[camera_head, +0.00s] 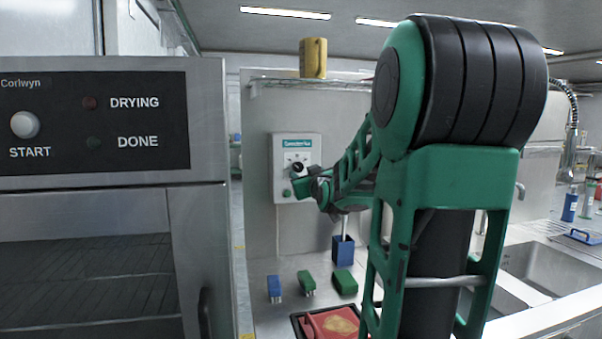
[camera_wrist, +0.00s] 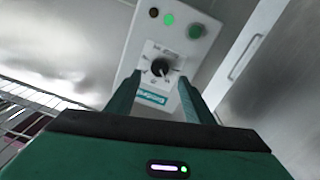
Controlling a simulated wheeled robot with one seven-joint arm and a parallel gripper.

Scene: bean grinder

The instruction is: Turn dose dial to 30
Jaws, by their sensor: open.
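The dose dial is a black round knob (camera_head: 298,167) on a white scale plate, on the front of a pale wall-mounted box (camera_head: 282,150) with a green label. The wrist view shows the dial (camera_wrist: 160,67) upside down, with a light pointer mark on it; the scale figures are too small to read. My gripper (camera_head: 301,184) is in front of the box, just below the dial in the head view. In the wrist view my gripper (camera_wrist: 159,79) is open, its two green fingers either side of the dial. I cannot tell whether they touch it.
The box also has a green button (camera_wrist: 195,31) and a lit green lamp (camera_wrist: 168,20). Below stand a blue container (camera_head: 343,250), small blue and green items and a red tray (camera_head: 330,324). A drying cabinet (camera_head: 110,190) fills the left; a sink (camera_head: 535,270) lies right.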

